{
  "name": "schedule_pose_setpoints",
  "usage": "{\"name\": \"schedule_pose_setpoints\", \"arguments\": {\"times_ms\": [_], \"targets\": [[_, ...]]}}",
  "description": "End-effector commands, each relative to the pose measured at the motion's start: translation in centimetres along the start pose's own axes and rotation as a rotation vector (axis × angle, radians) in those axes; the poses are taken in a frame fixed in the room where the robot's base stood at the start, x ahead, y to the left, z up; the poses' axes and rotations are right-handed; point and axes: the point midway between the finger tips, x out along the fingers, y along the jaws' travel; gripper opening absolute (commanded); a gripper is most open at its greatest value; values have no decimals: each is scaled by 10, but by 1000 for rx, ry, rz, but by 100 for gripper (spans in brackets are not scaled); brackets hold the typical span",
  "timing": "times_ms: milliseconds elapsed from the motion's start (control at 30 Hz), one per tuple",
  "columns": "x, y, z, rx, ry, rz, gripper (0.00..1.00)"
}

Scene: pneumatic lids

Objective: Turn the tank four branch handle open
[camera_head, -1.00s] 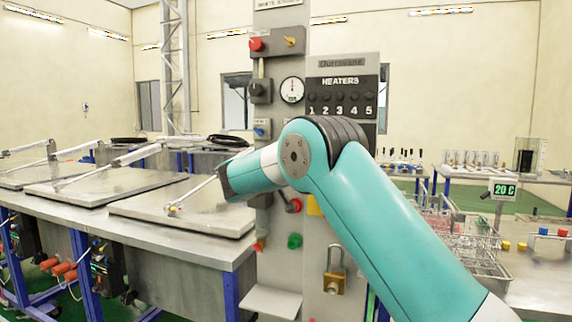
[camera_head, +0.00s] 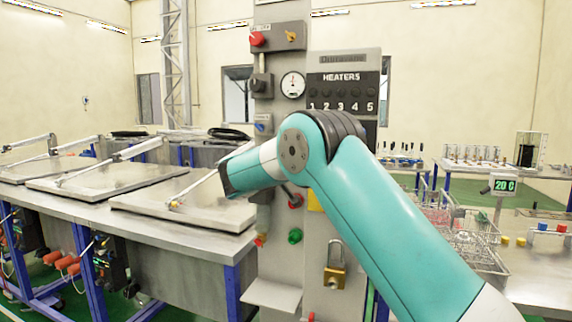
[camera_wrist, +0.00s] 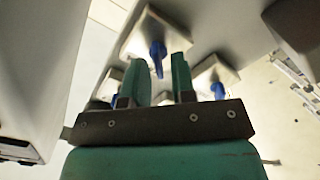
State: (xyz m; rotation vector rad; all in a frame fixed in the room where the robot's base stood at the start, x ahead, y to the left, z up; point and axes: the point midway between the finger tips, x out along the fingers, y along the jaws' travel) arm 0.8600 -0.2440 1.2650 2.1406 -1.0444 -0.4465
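In the wrist view, my gripper (camera_wrist: 163,64) has two teal fingers standing apart with a gap between them. A blue handle (camera_wrist: 158,52) on a square metal plate (camera_wrist: 152,30) shows in line with this gap. It appears just beyond the fingertips; I cannot tell whether they touch it. A second blue handle (camera_wrist: 218,90) on another plate is to the right, and a third plate (camera_wrist: 113,78) is partly hidden behind the left finger. No label shows which handle belongs to tank four. In the head view, my gripper is hidden.
A grey control column (camera_head: 281,262) stands close in front, with a heaters panel (camera_head: 343,90), a gauge (camera_head: 292,84) and a padlock (camera_head: 335,270). Lidded tanks (camera_head: 180,200) fill the left. Wire baskets (camera_head: 475,250) stand at right.

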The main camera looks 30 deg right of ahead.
Motion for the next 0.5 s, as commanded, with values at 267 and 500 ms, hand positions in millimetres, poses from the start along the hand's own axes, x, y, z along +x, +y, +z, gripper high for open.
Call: {"name": "schedule_pose_setpoints", "arguments": {"times_ms": [267, 500], "targets": [[0, 1, 0, 3, 1, 1, 32], [-21, -2, 0, 3, 3, -2, 32]]}}
